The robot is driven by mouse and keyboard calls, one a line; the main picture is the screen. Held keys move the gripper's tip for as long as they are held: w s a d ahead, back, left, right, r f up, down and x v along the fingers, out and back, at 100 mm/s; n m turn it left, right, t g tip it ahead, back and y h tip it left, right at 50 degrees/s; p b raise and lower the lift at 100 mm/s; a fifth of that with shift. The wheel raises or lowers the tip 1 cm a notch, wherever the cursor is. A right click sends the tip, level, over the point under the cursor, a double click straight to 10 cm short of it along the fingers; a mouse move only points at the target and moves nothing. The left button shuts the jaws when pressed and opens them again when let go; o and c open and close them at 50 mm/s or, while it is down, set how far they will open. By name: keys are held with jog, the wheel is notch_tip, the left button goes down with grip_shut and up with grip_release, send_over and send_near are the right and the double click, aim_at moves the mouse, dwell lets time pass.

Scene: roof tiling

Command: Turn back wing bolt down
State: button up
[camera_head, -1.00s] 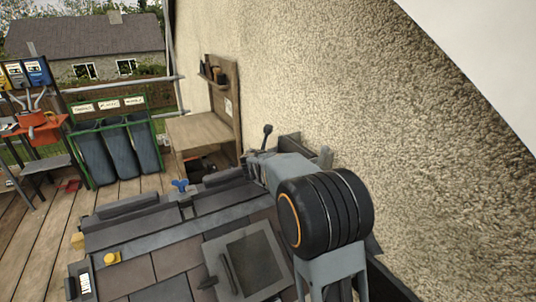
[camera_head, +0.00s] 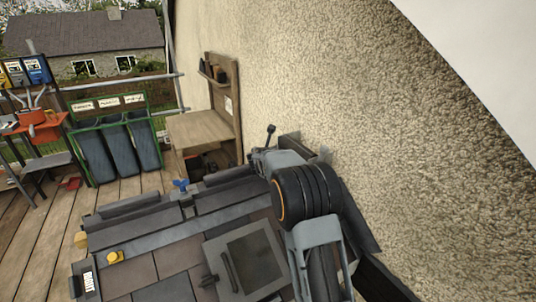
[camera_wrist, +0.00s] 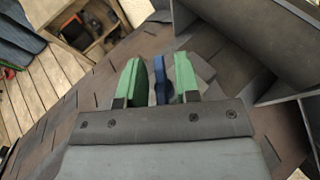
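In the wrist view a blue wing bolt (camera_wrist: 161,80) stands between the two green fingers of my gripper (camera_wrist: 155,65). The fingers are apart, one on each side of it. A gap shows between the bolt and the left finger; the right finger is very close, and I cannot tell if it touches. The bolt's lower part is hidden behind the gripper body. My fingers are hidden there behind my arm.
A rough plaster wall (camera_head: 340,100) rises close along the right of my arm. A framed hatch (camera_head: 245,265) lies in the brown tiles. Bins (camera_head: 118,150) and a wooden bench (camera_head: 200,130) stand beyond.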

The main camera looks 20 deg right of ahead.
grip_shut()
